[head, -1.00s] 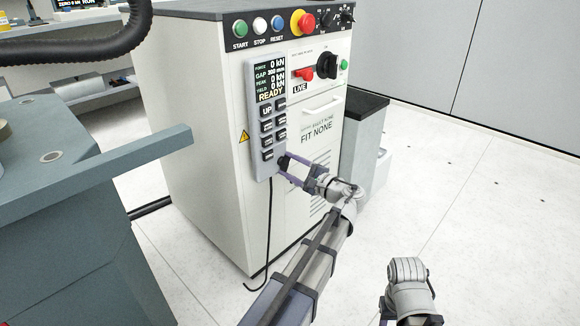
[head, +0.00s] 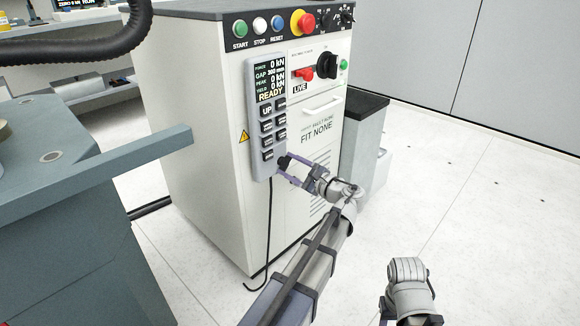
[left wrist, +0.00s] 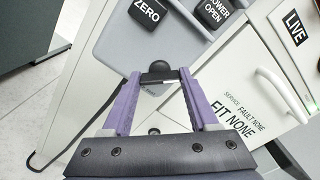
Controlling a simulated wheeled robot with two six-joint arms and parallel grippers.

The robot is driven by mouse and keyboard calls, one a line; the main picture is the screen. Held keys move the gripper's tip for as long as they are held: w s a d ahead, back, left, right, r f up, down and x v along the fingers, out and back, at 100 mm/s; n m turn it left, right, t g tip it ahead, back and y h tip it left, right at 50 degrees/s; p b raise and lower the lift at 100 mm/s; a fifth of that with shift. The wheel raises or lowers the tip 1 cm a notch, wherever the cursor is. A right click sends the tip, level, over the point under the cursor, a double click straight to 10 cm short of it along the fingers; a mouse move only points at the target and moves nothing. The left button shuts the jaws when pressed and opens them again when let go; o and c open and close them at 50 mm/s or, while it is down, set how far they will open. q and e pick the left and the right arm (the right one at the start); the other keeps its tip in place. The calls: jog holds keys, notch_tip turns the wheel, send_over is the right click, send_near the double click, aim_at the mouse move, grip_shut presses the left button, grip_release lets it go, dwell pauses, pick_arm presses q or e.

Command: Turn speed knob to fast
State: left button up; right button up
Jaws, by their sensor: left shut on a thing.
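The grey control pendant (head: 262,165) hangs on the side of the white cabinet. Its screen (head: 271,79) reads FORCE 0 kN, GAP 300 mm and READY. A small black knob (head: 284,162) sits at the pendant's lower right edge. It also shows in the left wrist view (left wrist: 160,73), below the ZERO button (left wrist: 146,14). My left gripper (head: 285,165), with purple fingers, is shut on this knob, one finger on either side of it. Any speed marking around the knob is not readable. My right gripper is out of the picture; part of my right arm shows at the bottom.
A blue-grey machine frame (head: 60,215) stands at left. The floor (head: 480,240) at right is clear.

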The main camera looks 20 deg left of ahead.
pick_arm(q)
jog(key=o, duration=1.4)
jog(key=shift+d, duration=0.1)
jog(key=v, duration=0.7)
jog(key=shift+s+d, duration=0.15)
jog(key=shift+d, duration=0.2)
